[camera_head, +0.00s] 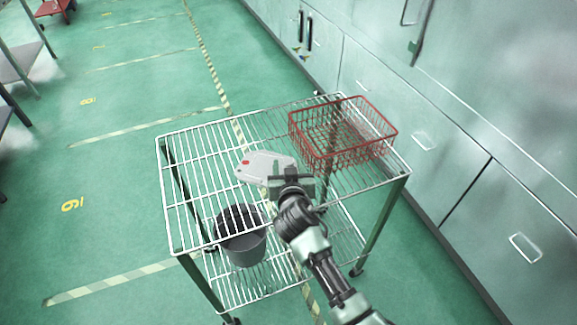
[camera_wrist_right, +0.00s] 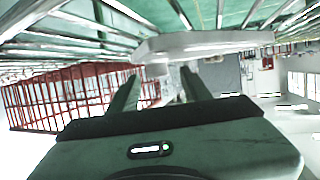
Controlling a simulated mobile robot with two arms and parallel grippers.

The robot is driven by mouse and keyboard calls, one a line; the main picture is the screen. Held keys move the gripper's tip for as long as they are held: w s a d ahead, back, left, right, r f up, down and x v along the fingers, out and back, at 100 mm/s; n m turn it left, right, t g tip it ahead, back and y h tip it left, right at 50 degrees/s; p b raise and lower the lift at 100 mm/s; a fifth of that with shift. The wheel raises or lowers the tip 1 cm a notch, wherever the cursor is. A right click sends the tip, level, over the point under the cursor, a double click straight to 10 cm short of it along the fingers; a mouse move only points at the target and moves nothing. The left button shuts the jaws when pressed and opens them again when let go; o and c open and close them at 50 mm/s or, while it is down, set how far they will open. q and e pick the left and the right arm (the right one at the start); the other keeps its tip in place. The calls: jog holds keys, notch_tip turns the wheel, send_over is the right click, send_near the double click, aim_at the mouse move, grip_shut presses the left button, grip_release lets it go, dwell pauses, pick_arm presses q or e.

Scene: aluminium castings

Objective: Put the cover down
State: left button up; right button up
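The cover (camera_head: 262,166) is a flat light-grey metal plate with a red spot near its left end. It lies flat at the middle of the wire cart's top shelf, or very close above it; any small gap is hard to judge. My right gripper (camera_head: 291,182) is at the cover's right end. In the right wrist view the two dark fingers (camera_wrist_right: 158,88) stand apart, with open space between them, and the cover (camera_wrist_right: 205,43) shows just beyond their tips, against the shelf bars. My left gripper is not in view.
A red wire basket (camera_head: 343,153) stands at the back right of the wire cart's top shelf (camera_head: 190,190). A grey bucket (camera_head: 243,247) is on the lower shelf. The left part of the top shelf is clear. Green-grey cabinets (camera_head: 400,130) line the right side.

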jog(key=shift+s, duration=0.35)
jog(key=b+v, duration=0.1)
jog(key=v, duration=1)
jog(key=shift+s+d+r, duration=0.1)
jog(key=shift+r, duration=0.1)
